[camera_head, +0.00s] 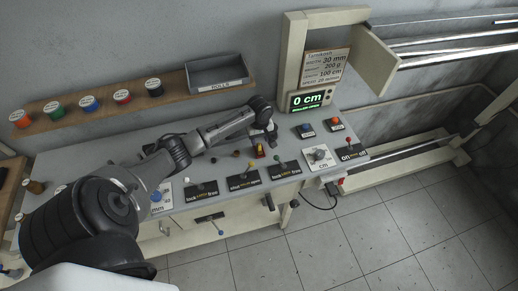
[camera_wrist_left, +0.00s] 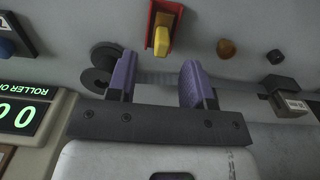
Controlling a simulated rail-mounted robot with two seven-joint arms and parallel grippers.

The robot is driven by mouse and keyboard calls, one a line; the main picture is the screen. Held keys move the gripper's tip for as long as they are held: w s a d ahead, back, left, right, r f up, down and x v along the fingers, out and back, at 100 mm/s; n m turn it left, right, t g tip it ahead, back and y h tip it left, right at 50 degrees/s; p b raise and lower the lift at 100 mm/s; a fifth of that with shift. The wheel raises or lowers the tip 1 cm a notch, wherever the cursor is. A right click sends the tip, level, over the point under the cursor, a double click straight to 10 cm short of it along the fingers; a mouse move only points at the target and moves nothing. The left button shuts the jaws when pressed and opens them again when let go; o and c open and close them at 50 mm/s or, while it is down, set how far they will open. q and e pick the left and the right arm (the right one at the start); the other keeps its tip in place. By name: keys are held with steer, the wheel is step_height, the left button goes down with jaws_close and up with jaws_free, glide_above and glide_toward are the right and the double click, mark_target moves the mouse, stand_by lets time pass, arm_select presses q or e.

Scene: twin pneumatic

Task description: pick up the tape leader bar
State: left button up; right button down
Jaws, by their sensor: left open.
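My left gripper (camera_head: 268,132) is over the back of the grey bench. In the left wrist view its two purple-padded fingers (camera_wrist_left: 156,80) are apart, with nothing held between them. A grey tape strip (camera_wrist_left: 150,77) runs across behind the fingers. It goes from a dark round spool (camera_wrist_left: 98,78) at the left towards a small dark block with a pale label (camera_wrist_left: 291,103) at the right. This block looks like the tape leader bar, but I cannot be sure. It lies outside the right finger, apart from it. In the head view I cannot make the bar out. My right gripper is not in view.
A red holder with a yellow lever (camera_wrist_left: 162,35) stands close by the fingers. A lit display (camera_head: 310,100) stands right of the gripper. Several levers on black plates (camera_head: 243,180) line the front of the bench (camera_head: 215,165). A shelf with coloured spools (camera_head: 105,105) is behind.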

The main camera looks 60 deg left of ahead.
mark_target(259, 144)
arm_select(q)
steer(key=shift+s+f, duration=0.1)
steer(key=shift+f, duration=2.2)
jaws_close()
